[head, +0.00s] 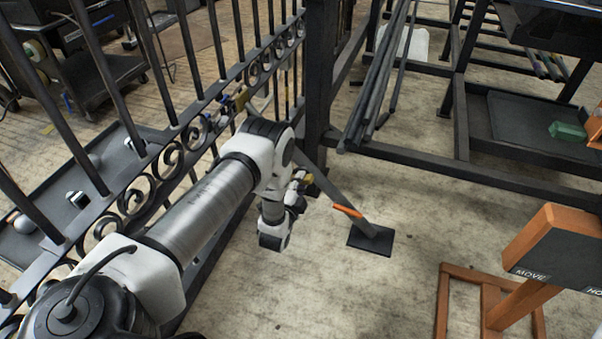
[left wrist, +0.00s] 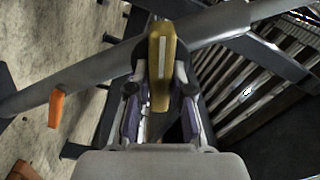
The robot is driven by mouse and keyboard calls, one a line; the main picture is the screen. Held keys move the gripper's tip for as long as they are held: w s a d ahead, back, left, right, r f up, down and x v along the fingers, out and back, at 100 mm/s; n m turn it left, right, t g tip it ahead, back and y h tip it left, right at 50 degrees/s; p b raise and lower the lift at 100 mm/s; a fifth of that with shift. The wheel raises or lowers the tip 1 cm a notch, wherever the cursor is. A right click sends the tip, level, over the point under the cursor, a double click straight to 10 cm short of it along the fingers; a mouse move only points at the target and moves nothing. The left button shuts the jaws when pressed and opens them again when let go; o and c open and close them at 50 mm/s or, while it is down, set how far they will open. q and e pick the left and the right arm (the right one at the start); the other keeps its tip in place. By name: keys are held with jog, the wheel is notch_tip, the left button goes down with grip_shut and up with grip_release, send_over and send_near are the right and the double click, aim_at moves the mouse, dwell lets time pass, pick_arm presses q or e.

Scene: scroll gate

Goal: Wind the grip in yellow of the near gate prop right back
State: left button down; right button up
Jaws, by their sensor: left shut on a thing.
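The gate prop (head: 325,182) is a grey bar slanting from the gate post down to a dark foot plate (head: 371,241). Its yellow grip (head: 305,178) is near the upper part of the bar, partly hidden by my left gripper (head: 299,183). In the left wrist view the yellow grip (left wrist: 161,62), with a pale stripe, stands lengthwise between the fingers of my left gripper (left wrist: 161,92), which are shut on it. An orange handle (head: 347,211) sits lower on the bar; it also shows in the left wrist view (left wrist: 56,108). My right gripper is out of view.
The black scroll gate (head: 170,155) runs along the left, close to my left arm. A dark metal rack (head: 440,160) with long rods stands behind the prop. A wooden stand with a dark sign box (head: 560,255) is at the right. The floor between is clear.

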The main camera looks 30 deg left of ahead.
pick_arm(q)
jog(key=m+p, duration=0.2)
jog(key=m, duration=0.1)
jog(key=shift+d+m, duration=0.1)
jog(key=shift+m, duration=0.2)
jog(key=shift+f+m+p, duration=0.15)
jog(key=shift+m+p, duration=0.45)
jog(key=shift+m, duration=0.5)
jog(key=c, duration=1)
grip_release()
jog(key=shift+c, duration=0.2)
jog(key=v, duration=1.2)
jog(key=shift+f, duration=0.1)
